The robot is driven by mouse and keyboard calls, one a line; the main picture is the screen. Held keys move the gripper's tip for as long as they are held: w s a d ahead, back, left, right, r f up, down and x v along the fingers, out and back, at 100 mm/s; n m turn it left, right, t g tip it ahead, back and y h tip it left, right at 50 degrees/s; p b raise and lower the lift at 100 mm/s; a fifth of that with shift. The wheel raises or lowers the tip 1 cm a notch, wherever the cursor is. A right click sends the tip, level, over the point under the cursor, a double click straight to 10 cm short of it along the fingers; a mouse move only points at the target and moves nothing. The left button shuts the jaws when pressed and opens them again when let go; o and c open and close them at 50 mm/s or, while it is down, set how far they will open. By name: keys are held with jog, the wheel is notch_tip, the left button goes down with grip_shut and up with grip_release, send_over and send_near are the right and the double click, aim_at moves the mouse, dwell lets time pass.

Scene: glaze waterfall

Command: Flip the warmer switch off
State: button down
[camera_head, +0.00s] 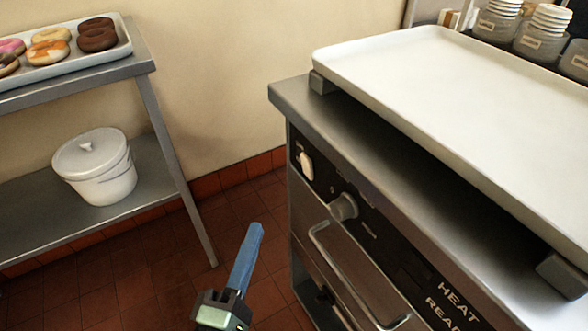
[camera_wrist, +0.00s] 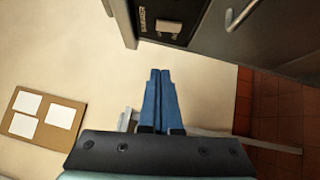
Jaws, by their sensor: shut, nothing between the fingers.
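The warmer (camera_head: 296,222) is a steel cabinet on the right in the head view, with a black control strip on its front. Its switch (camera_head: 306,166) is a small pale rocker at the strip's left end. In the wrist view the switch (camera_wrist: 168,27) shows near the top, beside a label. I cannot tell which way it is set. My gripper (camera_head: 255,230) has blue fingers, shut and empty, in front of the warmer and to the lower left of the switch. In the wrist view the closed fingertips (camera_wrist: 160,73) point towards the switch, apart from it.
A grey knob (camera_head: 344,207) and a bar handle (camera_head: 350,270) stick out from the warmer's front. A large white tray (camera_head: 440,95) rests on top. At left, a steel table (camera_head: 150,65) holds a donut tray (camera_head: 125,40), with a white bucket (camera_head: 105,180) below.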

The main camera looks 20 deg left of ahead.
jog(key=p, duration=0.2)
send_near(301, 156)
jog(key=w+a, duration=0.3)
jog(key=a, duration=0.1)
jog(key=shift+w+d+f+p, duration=0.1)
jog(key=shift+w+d+p, duration=0.25)
jog(key=shift+w+d, duration=0.4)
jog(key=shift+w+d+f+p, duration=0.1)
jog(key=shift+w+d+p, duration=0.25)
jog(key=shift+w+d, duration=0.45)
jog(key=shift+w+a, duration=0.15)
jog(key=shift+a, duration=0.05)
jog(key=p, duration=0.1)
jog(key=r+p, duration=0.1)
jog(key=p, duration=0.1)
jog(key=shift+w+d+r+m+g, duration=0.1)
jog(key=shift+w+d+m+g, duration=0.1)
jog(key=shift+w+m+g, duration=0.1)
jog(key=shift+f, duration=0.4)
jog(key=shift+s, duration=0.1)
